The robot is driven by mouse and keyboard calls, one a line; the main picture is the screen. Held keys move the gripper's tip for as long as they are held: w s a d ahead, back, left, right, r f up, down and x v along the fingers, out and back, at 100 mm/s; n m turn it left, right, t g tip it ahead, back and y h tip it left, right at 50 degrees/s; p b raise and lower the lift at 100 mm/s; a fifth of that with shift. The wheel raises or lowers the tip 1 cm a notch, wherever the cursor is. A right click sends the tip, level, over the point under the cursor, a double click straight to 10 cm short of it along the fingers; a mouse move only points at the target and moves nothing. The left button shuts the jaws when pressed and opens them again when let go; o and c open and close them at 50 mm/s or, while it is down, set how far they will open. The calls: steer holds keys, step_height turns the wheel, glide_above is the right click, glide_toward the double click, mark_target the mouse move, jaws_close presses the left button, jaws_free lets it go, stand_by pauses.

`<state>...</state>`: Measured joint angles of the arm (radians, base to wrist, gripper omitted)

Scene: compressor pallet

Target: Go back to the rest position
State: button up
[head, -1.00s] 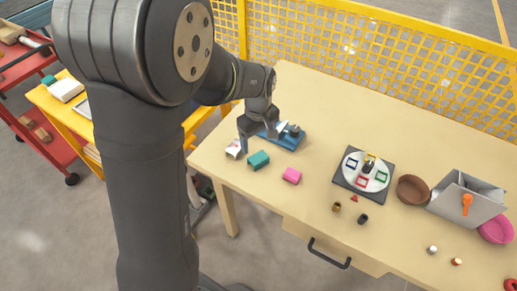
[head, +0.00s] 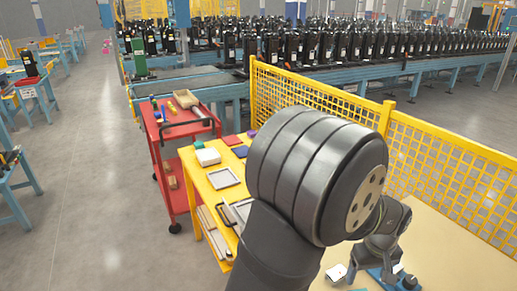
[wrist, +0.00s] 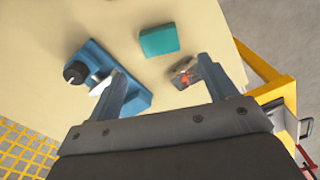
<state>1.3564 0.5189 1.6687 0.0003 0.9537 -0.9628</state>
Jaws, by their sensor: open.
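My gripper (wrist: 163,70) is open in the wrist view, its two fingers spread with nothing between them. It hangs over the wooden table (wrist: 200,25). A blue fixture (wrist: 135,98) with a black knob (wrist: 75,73) and a white part lies by the left finger, which partly covers it. A teal block (wrist: 159,40) lies beyond the fingertips. In the head view, the blue fixture (head: 385,281) shows at the bottom edge below my wrist, and my fingers are hard to make out.
A yellow mesh fence (head: 440,165) stands behind the table. A yellow cart (head: 215,205) with trays and a red cart (head: 185,130) stand to the left. A conveyor carrying many dark compressors (head: 330,48) runs across the back.

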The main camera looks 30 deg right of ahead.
step_height(320, 180, down, 9)
steer(key=shift+r, duration=2.05)
steer(key=shift+f, duration=0.1)
